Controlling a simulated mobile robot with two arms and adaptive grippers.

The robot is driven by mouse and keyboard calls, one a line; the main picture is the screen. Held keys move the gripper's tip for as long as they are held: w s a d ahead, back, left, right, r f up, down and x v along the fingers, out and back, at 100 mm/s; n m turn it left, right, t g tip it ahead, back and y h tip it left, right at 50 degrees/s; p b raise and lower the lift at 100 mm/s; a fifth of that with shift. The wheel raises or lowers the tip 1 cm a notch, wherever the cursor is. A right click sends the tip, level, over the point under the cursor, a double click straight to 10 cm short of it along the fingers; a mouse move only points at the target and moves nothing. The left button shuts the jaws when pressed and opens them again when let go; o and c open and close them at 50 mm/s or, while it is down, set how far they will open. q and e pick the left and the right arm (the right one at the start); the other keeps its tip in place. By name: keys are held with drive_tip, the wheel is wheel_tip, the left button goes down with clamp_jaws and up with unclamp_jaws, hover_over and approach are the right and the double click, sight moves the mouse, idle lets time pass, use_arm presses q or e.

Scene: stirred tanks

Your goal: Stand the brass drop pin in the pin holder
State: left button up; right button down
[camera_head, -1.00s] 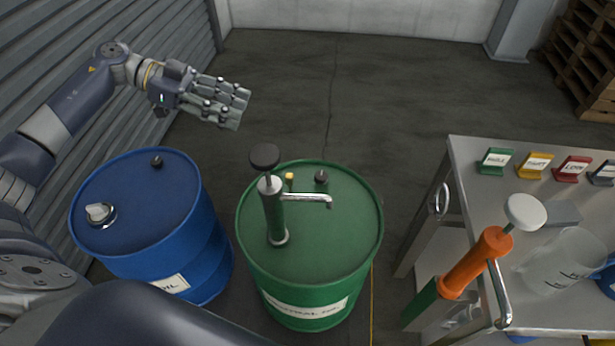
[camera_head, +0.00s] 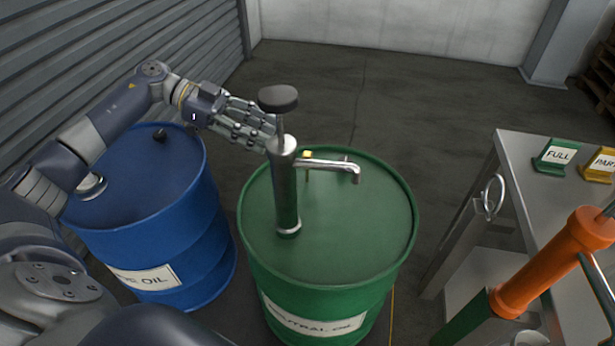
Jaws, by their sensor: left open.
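A green drum (camera_head: 345,245) labelled neutral oil stands in the middle. A dark green hand pump (camera_head: 286,195) stands upright on its lid, with a black knob (camera_head: 278,98) on top and a silver spout (camera_head: 335,165) pointing right. I cannot make out a pin holder. My right gripper is not in view.
A blue oil drum (camera_head: 150,225) stands at the left under my left arm. At the right is a metal table (camera_head: 520,170) with a green FULL sign (camera_head: 557,156), a yellow sign (camera_head: 600,165) and an orange pump (camera_head: 555,262) at its front. Open floor lies behind the green drum.

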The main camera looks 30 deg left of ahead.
sight(305, 153)
use_arm(q)
drive_tip(key=x, duration=0.6)
drive_tip(key=shift+f+b, duration=0.35)
drive_tip(key=x, duration=0.5)
drive_tip(key=shift+r+b, duration=0.1)
drive_tip(key=shift+b, duration=0.2)
drive_tip(key=shift+a, duration=0.1)
clamp_jaws()
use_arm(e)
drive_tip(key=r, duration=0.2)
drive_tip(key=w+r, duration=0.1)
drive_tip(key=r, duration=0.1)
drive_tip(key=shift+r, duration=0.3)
